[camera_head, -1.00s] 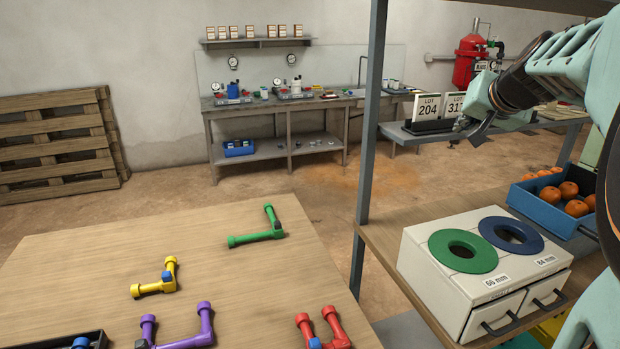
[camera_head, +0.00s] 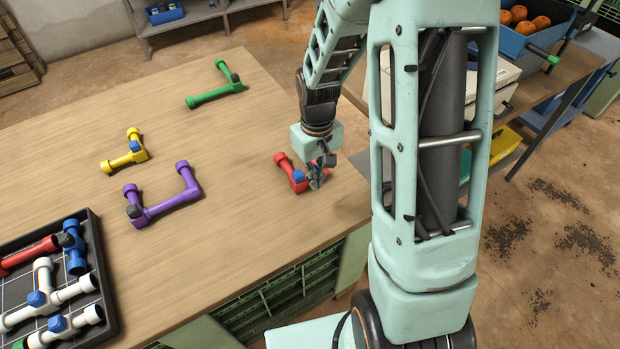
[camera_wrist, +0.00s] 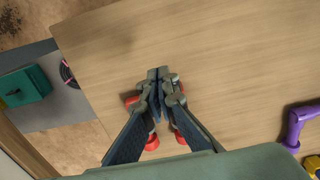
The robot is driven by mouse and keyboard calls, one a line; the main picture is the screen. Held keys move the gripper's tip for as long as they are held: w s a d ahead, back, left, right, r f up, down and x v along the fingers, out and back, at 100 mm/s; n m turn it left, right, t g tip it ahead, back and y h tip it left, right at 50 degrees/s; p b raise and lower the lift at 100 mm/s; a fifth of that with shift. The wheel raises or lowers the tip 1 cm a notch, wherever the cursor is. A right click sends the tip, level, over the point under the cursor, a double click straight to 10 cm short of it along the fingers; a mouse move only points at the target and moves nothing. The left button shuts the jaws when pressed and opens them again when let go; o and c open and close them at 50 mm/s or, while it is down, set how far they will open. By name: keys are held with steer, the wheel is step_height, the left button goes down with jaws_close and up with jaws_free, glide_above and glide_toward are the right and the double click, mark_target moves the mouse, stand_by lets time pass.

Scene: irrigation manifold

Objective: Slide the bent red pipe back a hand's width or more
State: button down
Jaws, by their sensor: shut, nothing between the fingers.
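The bent red pipe (camera_head: 289,174) lies on the wooden table (camera_head: 230,250) near its right side, with a blue piece on it. My gripper (camera_head: 316,180) is shut and empty, low over the pipe's near right part. In the wrist view the shut fingers (camera_wrist: 158,76) cover the middle of the pipe, and its red ends (camera_wrist: 151,142) show beside and between them. I cannot tell whether the fingers touch the pipe or hover just above it.
A purple pipe (camera_head: 165,207), a yellow pipe (camera_head: 125,156) and a green pipe (camera_head: 214,90) lie to the left and farther back. A black tray (camera_head: 107,290) of pipe parts stands at the front left. The table behind the red pipe is bare.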

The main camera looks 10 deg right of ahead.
mark_target(286, 159)
step_height(286, 159, down, 8)
steer(key=shift+f, duration=0.1)
steer(key=shift+w+a, duration=0.15)
steer(key=shift+w, duration=0.4)
steer(key=shift+w+a, duration=0.15)
steer(key=shift+w, duration=0.35)
steer(key=shift+w+a, duration=0.3)
steer(key=shift+w, duration=0.6)
steer(key=shift+w+f, duration=0.1)
steer(key=w+a+b, duration=0.1)
steer(key=w, duration=0.3)
steer(key=w+a, duration=0.1)
steer(key=w, duration=0.3)
steer(key=w+a+b, duration=0.1)
steer(key=w+a, duration=0.1)
steer(key=w, duration=0.1)
steer(key=shift+w+b, duration=0.35)
steer(key=shift+w, duration=0.05)
steer(key=shift+s+d, duration=0.1)
